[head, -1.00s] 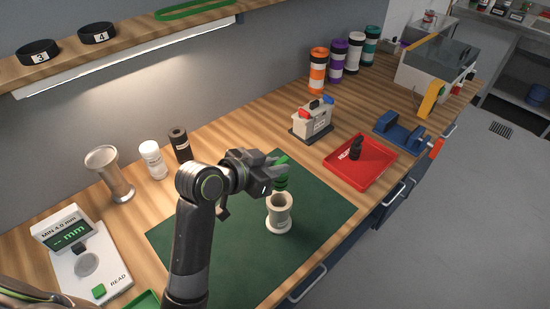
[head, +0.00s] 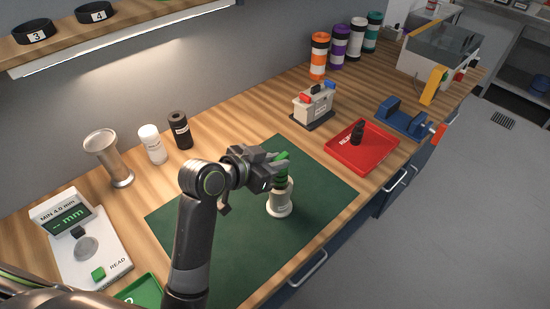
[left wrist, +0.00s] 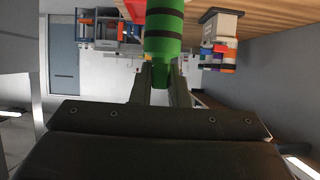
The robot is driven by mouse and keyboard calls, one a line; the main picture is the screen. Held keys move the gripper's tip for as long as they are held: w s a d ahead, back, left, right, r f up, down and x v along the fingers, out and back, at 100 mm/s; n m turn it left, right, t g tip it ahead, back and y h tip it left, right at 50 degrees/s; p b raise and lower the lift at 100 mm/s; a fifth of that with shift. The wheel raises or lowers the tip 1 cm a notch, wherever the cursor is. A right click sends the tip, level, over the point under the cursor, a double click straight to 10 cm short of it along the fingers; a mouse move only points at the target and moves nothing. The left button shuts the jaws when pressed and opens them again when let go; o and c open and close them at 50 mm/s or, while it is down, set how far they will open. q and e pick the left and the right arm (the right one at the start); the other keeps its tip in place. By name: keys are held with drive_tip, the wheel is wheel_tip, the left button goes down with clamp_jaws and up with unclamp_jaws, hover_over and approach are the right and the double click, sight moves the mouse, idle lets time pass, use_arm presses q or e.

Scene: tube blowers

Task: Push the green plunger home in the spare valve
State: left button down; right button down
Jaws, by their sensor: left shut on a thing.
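The green plunger (head: 282,180), with dark rings, is upright in the head view. My left gripper (head: 278,161) is shut on its upper end. It also shows in the left wrist view (left wrist: 163,30) between my left fingers (left wrist: 163,82). The spare valve (head: 280,201) is a pale cylinder with a wider base, standing on the green mat (head: 225,235). The plunger's lower end is at the valve's mouth. I cannot tell how deep it sits, and part of the green body still shows above the rim. My right gripper is not in view.
A red tray (head: 345,163) with a black piece lies to the right of the mat. A grey box with coloured tops (head: 313,107) stands behind. A gauge with a READ button (head: 85,250) is at the left. The mat around the valve is clear.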

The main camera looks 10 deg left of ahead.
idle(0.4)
use_arm(q)
drive_tip(key=shift+p, duration=0.3)
idle(0.4)
idle(0.5)
drive_tip(key=shift+f, duration=0.35)
drive_tip(key=shift+f+b, duration=1.45)
drive_tip(key=shift+f, duration=0.8)
